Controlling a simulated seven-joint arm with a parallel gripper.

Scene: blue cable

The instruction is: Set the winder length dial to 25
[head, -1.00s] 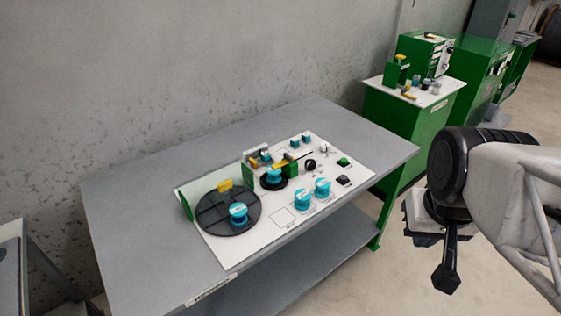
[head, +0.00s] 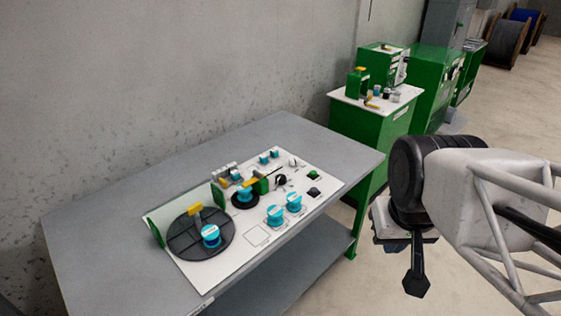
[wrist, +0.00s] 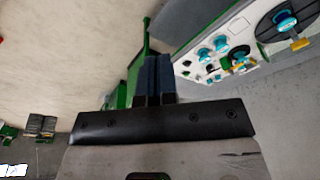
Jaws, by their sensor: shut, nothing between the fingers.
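The winder panel (head: 262,262) is a white board on the grey table. A black knob (head: 281,180) and a smaller white knob (head: 294,161) sit on its right part. Either may be the length dial; the numbers are too small to read. The panel also shows at the upper right of the wrist view (wrist: 222,42), tilted. My gripper hangs to the right of the table in the head view, well apart from the panel. In the wrist view its two dark fingers (wrist: 154,78) are side by side, shut and empty.
The panel carries a black turntable (head: 185,250), a smaller black spool disc and several cyan-topped parts. The grey table (head: 95,225) has bare surface around the panel. A green cabinet (head: 372,128) with items on top stands behind its right end. Floor to the right is open.

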